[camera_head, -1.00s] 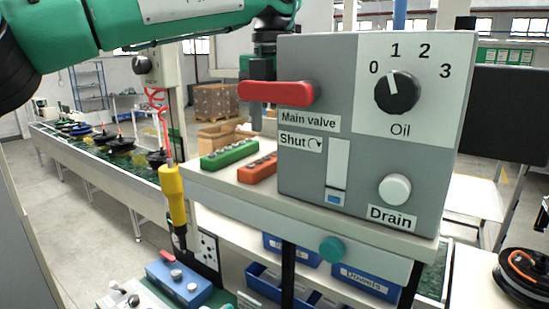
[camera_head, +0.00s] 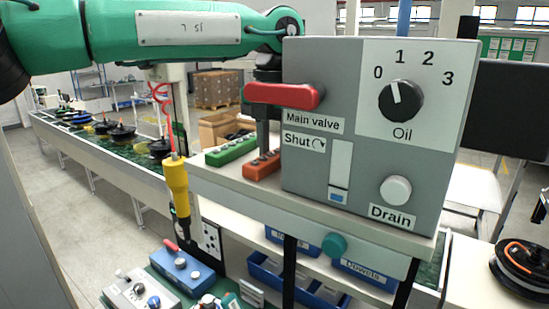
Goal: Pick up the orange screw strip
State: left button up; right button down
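The orange screw strip (camera_head: 261,166) lies on the pale shelf, left of the grey control box. Its right end is hidden behind the box. The green screw strip (camera_head: 231,150) lies behind it to the left. My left arm comes in from the upper left, and my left gripper (camera_head: 263,140) points down behind the red valve handle. Its visible finger reaches down to the orange strip's top; I cannot tell whether it touches. The rest of the gripper is hidden by the box and handle, so its opening cannot be made out. My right gripper is not seen.
The grey control box (camera_head: 372,180) with its red handle (camera_head: 283,95) stands close right of the strip. A yellow screwdriver (camera_head: 177,186) hangs at the left of the shelf. Blue bins (camera_head: 268,275) sit below. A conveyor (camera_head: 95,148) runs behind on the left.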

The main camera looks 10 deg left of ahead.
pick_arm(q)
jog(key=shift+c, duration=1.4)
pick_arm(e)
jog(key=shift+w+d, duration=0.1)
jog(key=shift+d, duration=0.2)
pick_arm(q)
jog(key=shift+r, duration=0.1)
